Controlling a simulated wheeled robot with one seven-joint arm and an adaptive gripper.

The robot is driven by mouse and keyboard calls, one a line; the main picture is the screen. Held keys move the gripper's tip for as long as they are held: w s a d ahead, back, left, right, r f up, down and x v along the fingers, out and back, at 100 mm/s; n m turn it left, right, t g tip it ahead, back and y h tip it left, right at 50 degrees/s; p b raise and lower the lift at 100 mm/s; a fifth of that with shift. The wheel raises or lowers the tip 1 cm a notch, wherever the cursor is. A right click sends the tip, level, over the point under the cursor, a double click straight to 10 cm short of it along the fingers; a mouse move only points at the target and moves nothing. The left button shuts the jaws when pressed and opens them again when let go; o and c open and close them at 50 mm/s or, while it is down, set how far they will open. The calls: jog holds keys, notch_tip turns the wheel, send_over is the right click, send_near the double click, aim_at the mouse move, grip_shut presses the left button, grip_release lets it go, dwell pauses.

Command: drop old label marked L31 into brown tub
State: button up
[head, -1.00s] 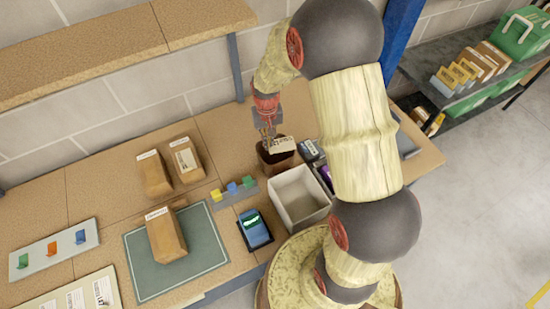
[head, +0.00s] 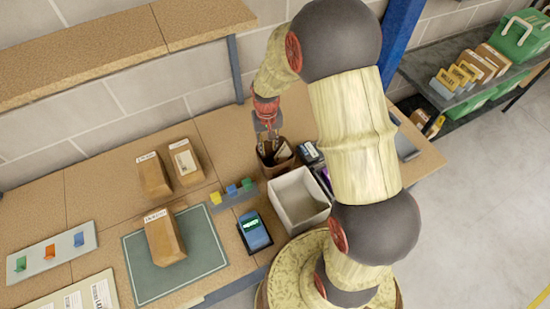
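The brown tub (head: 277,165) stands on the bench at the back, left of my arm and behind a grey-white bin. My gripper (head: 268,143) points down just over the tub's mouth, its fingers apart. A pale label (head: 282,149) shows low within the tub's mouth, partly in shadow, below and to the right of the fingers. Its marking is too small to read.
The empty grey-white bin (head: 299,201) stands in front of the tub. A blue handheld device (head: 255,231) and a rack of coloured clips (head: 232,192) are to the left. A paper bag (head: 164,237) stands on a green mat (head: 207,258). A shelf overhangs at upper left.

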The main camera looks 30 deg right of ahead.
notch_tip(320, 180, up, 12)
dwell(0.6)
dwell(0.4)
jog(key=s+a+r+n+t+b, duration=0.1)
jog(key=s+a+r+t+b, duration=0.1)
jog(key=s+b, duration=0.4)
jog(key=s+a+r+n+t+b, duration=0.1)
jog(key=s+a+r+t+b, duration=0.2)
jog(key=s, duration=1.3)
jog(key=a+r+b, duration=0.1)
jog(key=b, duration=0.2)
jog(key=shift+n+t, duration=0.3)
jog(key=shift+n, duration=0.1)
jog(key=shift+w+a+r, duration=0.1)
